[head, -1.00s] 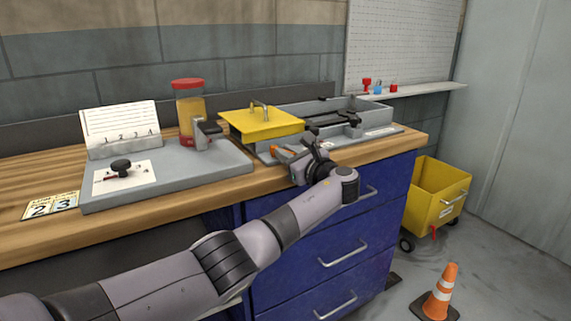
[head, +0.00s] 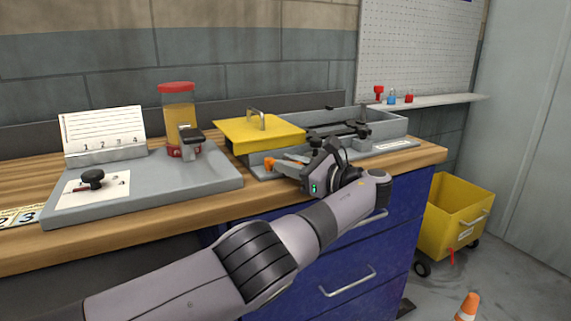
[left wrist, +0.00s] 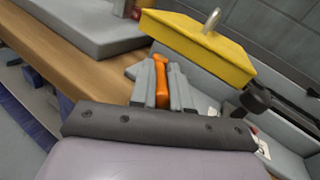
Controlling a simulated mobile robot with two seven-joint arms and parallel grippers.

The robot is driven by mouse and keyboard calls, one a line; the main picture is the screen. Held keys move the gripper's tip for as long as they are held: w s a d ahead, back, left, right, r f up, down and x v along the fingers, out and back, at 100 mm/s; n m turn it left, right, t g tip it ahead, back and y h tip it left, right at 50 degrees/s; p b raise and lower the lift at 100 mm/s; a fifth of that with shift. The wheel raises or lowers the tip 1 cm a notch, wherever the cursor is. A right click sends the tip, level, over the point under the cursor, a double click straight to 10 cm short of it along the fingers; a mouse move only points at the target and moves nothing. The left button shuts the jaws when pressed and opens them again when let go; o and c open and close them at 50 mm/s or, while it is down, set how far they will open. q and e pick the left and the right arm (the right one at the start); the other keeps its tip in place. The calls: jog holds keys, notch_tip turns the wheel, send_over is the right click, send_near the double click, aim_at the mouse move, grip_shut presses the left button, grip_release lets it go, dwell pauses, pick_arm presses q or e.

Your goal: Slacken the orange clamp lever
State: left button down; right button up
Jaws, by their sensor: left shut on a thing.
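The orange clamp lever (head: 286,163) sits at the front of the grey tray-like fixture (head: 385,153), below the yellow lid. In the left wrist view the orange lever (left wrist: 162,82) stands between the two grey fingers of my left gripper (left wrist: 163,88). My left gripper (head: 303,168) is shut on the lever, at the front edge of the fixture. In the head view the gripper body hides part of the lever and its mount. My right gripper is not in view.
The yellow lid (head: 258,132) with a metal handle lies just behind the lever. A grey board (head: 205,176) with a red-capped jar (head: 178,118) and black knob (head: 92,178) stands left. A yellow cart (head: 455,220) and orange cone (head: 468,308) are on the floor at right.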

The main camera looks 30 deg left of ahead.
pick_arm(q)
jog(key=shift+f, duration=0.1)
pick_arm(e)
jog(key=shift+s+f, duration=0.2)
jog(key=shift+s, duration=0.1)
pick_arm(q)
jog(key=c, duration=1.1)
grip_release()
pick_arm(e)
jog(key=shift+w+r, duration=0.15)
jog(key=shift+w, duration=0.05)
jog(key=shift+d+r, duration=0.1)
